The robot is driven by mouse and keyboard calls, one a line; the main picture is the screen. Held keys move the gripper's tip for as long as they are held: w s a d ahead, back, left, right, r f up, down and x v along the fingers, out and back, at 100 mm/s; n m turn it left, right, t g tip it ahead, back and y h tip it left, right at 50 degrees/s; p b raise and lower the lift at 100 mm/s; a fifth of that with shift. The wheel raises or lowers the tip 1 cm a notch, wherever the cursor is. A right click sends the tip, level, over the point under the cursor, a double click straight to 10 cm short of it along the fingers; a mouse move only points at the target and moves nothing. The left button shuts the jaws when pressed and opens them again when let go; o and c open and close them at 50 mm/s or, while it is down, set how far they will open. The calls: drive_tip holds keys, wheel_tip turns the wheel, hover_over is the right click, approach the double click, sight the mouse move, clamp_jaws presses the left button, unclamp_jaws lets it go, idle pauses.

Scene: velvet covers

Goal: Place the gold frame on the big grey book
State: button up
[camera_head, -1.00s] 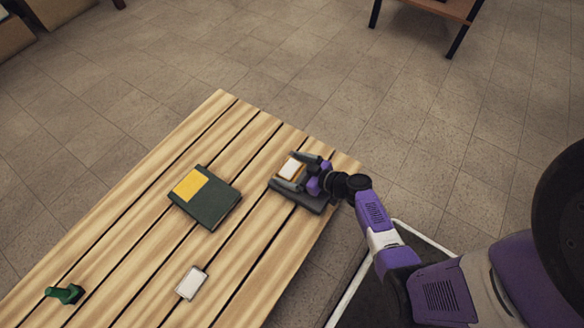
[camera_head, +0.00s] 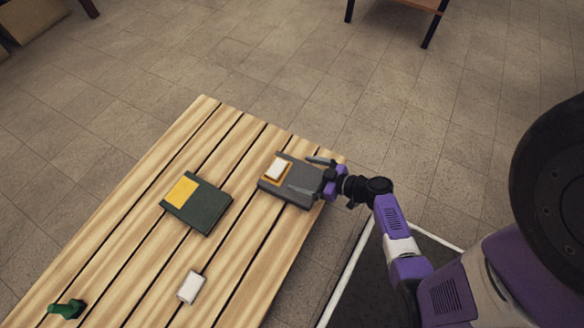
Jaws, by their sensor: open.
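The gold frame (camera_head: 268,176), with a white centre and an orange-gold rim, lies flat on the left part of the big grey book (camera_head: 296,184). The book lies near the right end of the slatted wooden table. My gripper (camera_head: 313,174) is open and empty at the book's right side, with its fingers pointing left towards the frame. A gap shows between the fingers and the frame. The lower finger is hard to make out against the grey cover.
A dark green book (camera_head: 208,211) with a yellow patch lies left of the grey book on the table (camera_head: 148,225). A small white-faced block (camera_head: 191,287) lies at the front, and a green object (camera_head: 68,309) at the lower left. Bare slats lie between them.

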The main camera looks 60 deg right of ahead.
drive_tip(key=shift+v, duration=0.8)
drive_tip(key=s+a+f+g, duration=0.1)
drive_tip(key=s+a, duration=0.1)
drive_tip(key=s+a+f+g, duration=0.1)
drive_tip(key=s+a, duration=0.1)
drive_tip(key=a, duration=0.1)
drive_tip(key=s+a+f+g, duration=0.1)
drive_tip(key=s+a, duration=0.2)
drive_tip(key=shift+m+g, duration=0.3)
drive_tip(key=shift+g, duration=0.1)
drive_tip(key=s+a+r+t, duration=0.1)
drive_tip(key=a+r, duration=0.3)
drive_tip(key=r, duration=0.7)
drive_tip(key=s+a+r+t, duration=0.2)
drive_tip(key=s+a+r, duration=0.1)
drive_tip(key=r, duration=0.9)
drive_tip(key=s+a+r+t, duration=0.2)
drive_tip(key=a+r, duration=0.4)
drive_tip(key=r, duration=0.5)
drive_tip(key=shift+s+r, duration=0.2)
drive_tip(key=shift+s, duration=0.3)
